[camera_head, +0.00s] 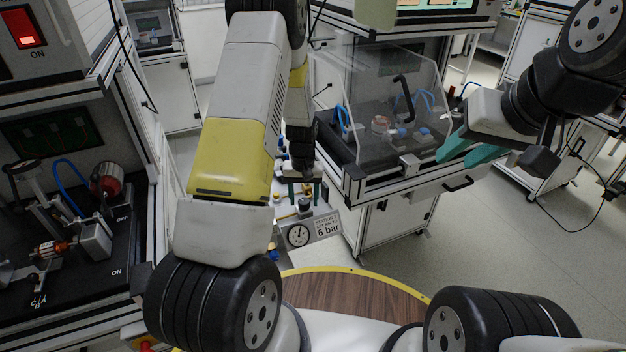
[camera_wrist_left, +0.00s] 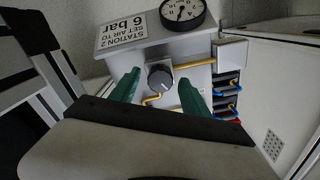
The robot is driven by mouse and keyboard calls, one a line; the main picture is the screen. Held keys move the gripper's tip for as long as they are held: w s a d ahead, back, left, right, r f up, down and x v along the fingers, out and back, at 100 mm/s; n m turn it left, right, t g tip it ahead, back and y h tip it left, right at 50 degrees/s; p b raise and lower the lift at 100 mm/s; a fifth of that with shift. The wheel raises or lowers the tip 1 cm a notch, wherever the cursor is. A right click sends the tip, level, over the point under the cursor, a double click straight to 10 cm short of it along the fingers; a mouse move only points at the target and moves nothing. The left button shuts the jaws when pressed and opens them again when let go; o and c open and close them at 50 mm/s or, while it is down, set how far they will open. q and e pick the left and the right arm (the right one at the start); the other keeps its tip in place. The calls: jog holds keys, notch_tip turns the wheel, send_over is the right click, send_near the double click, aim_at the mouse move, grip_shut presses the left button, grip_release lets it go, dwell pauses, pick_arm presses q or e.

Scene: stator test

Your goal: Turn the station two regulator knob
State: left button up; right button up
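The station two regulator knob (camera_wrist_left: 159,78) is a dark round knob with a white pointer line, on a light panel. In the head view it (camera_head: 304,206) is small, just below my left gripper (camera_head: 304,194). In the left wrist view that gripper (camera_wrist_left: 159,94) is open, with one green finger on each side of the knob and gaps between. A round gauge (camera_wrist_left: 183,11) and a label (camera_wrist_left: 123,27) reading "STATION 2 SET AIR TO 6 bar" are beside the knob. The gauge also shows in the head view (camera_head: 298,235). My right gripper (camera_head: 455,158) is open and empty, in the air at right.
Brass pipes (camera_wrist_left: 194,64) meet the knob's block. Blue and yellow hose fittings (camera_wrist_left: 228,90) are close beside it. A clear-hooded station (camera_head: 385,110) stands behind, and a test bench (camera_head: 75,240) is at left. Open floor lies at right.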

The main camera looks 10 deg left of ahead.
pick_arm(q)
jog(key=shift+r, duration=3.9)
notch_tip(320, 180, up, 11)
jog(key=t+h, duration=0.1)
jog(key=t, duration=0.1)
send_over(304, 201)
jog(key=s, duration=0.3)
jog(key=s+d+r+t, duration=0.1)
jog(key=s+r, duration=0.5)
jog(key=r, duration=0.4)
jog(key=s+r+m+t, duration=0.1)
jog(key=s+r, duration=0.3)
jog(key=s, duration=0.3)
jog(key=s+d+r+m+t+h, duration=0.1)
jog(key=s+r, duration=0.3)
jog(key=s, duration=0.4)
jog(key=shift+t, duration=0.6)
